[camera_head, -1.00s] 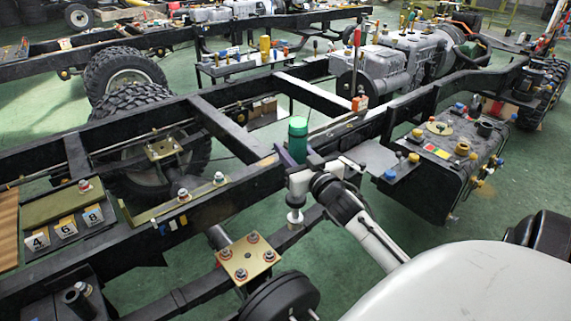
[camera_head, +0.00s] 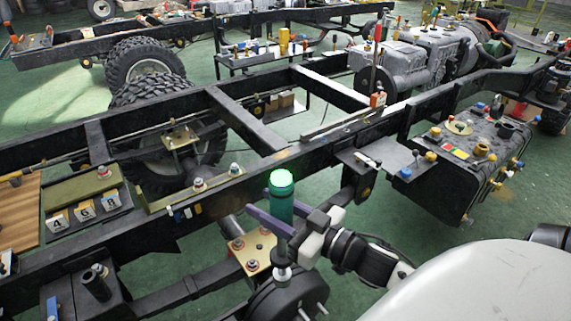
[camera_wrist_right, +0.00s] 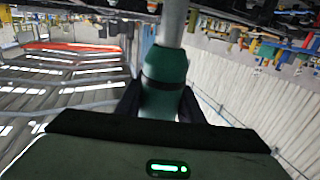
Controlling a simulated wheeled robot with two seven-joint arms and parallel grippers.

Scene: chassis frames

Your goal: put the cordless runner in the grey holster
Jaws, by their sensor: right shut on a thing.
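The cordless runner (camera_head: 281,205) is an upright green cylinder with a bright green top and a pale metal nose below. My right gripper (camera_head: 290,228) is shut around its body and holds it in front of the near chassis rail, above a brass plate and a dark round drum. In the right wrist view the runner (camera_wrist_right: 162,85) stands between the dark fingers, its pale shaft running up out of view. A short dark grey tube (camera_head: 96,283) stands on a dark box at the lower left; I cannot tell whether it is the grey holster. My left gripper is out of view.
The near chassis rail (camera_head: 225,190) runs behind the runner. A brass plate with bolts (camera_head: 252,250) lies just left of it. A dark tank (camera_head: 468,165) with coloured caps stands at the right.

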